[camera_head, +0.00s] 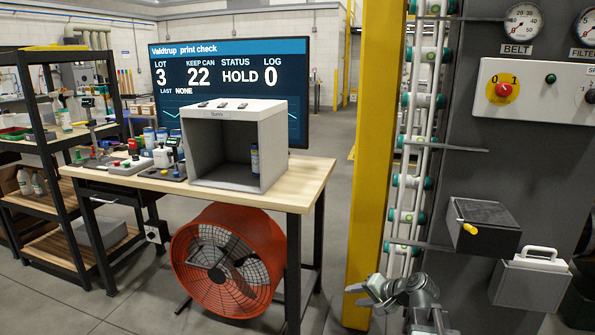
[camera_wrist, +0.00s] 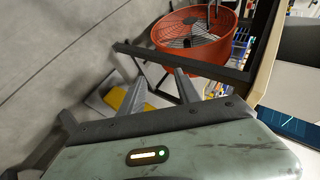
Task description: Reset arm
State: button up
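My gripper (camera_head: 360,295) is low in the head view, in front of the yellow post and left of the grey machine. Its two fingers point left and stand apart with nothing between them. In the wrist view the gripper (camera_wrist: 161,82) also shows its fingers spread, with floor behind them. My gripper is clear of the table. A can (camera_head: 255,160) stands upright inside the grey open-fronted box (camera_head: 208,150) on the workbench.
The wooden workbench (camera_head: 300,180) has an orange fan (camera_head: 227,260) beneath it; the fan (camera_wrist: 195,40) also shows in the wrist view. A yellow post (camera_head: 372,150) and a machine with a protruding dark box (camera_head: 484,224) stand at right. A screen (camera_head: 296,75) reads HOLD.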

jog(key=s+a+f+n+g+h, duration=0.3)
jog(key=s+a+f+n+g, duration=0.35)
jog(key=s+a, duration=0.35)
jog(key=s+d+f+g+h, duration=0.1)
jog(key=s+d+f+h, duration=0.15)
jog(key=s+d, duration=0.3)
notch_tip(320, 180, up, 21)
jog(key=d+p, duration=0.1)
jog(key=p, duration=1.9)
jog(key=shift+h, duration=0.45)
jog(key=shift+f+g, duration=0.1)
jog(key=shift+g, duration=0.15)
jog(key=shift+s, duration=0.1)
jog(key=shift+c, duration=0.4)
